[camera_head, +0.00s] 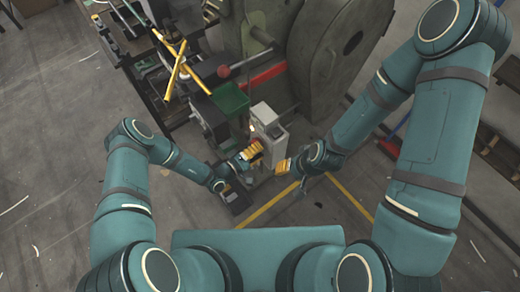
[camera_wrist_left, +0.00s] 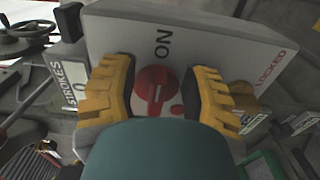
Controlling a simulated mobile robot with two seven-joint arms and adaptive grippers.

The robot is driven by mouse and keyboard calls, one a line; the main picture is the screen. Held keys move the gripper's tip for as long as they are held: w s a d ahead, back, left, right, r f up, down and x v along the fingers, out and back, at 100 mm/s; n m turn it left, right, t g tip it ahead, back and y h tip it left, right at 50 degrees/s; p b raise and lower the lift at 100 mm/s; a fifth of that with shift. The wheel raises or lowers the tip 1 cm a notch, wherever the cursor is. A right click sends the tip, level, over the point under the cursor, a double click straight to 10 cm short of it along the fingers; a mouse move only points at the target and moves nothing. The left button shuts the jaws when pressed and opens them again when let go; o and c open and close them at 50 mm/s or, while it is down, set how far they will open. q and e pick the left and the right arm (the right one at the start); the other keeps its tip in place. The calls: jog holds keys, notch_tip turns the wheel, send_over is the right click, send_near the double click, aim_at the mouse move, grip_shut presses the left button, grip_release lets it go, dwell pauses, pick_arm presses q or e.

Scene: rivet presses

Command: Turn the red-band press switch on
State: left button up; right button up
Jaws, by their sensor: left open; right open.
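The press with the red band (camera_head: 262,77) stands at the back centre of the head view. Its pale switch box (camera_head: 268,122) is at its front, close to my left gripper (camera_head: 250,152). In the left wrist view, the box's white panel (camera_wrist_left: 215,45) has a round red switch knob (camera_wrist_left: 155,88), with "ON" above it and "LOCKED" at the right. My left gripper (camera_wrist_left: 160,78) is open, one yellow finger on each side of the knob; contact cannot be told. My right gripper (camera_head: 283,167) is open and empty, right of the box.
A "STROKES" counter (camera_wrist_left: 75,88) is left of the panel in the left wrist view. A large grey machine wheel (camera_head: 345,45) rises behind. Floor at the left is open.

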pick_arm(q)
jog(key=v, duration=1.1)
jog(key=shift+s+a, duration=0.1)
jog(key=s+d+r+m+g+y+b, duration=0.15)
jog(key=s+m+g+y, duration=0.35)
jog(key=s+g, duration=0.95)
jog(key=w+a+r+t+y+b, duration=0.1)
jog(key=w+a+r+t+y, duration=0.2)
jog(key=w+r+t+y, duration=0.2)
notch_tip(320, 180, up, 2)
jog(key=shift+w+a+r+t+y, duration=0.1)
jog(key=shift+w+a+t+y, duration=0.25)
jog(key=shift+w, duration=0.6)
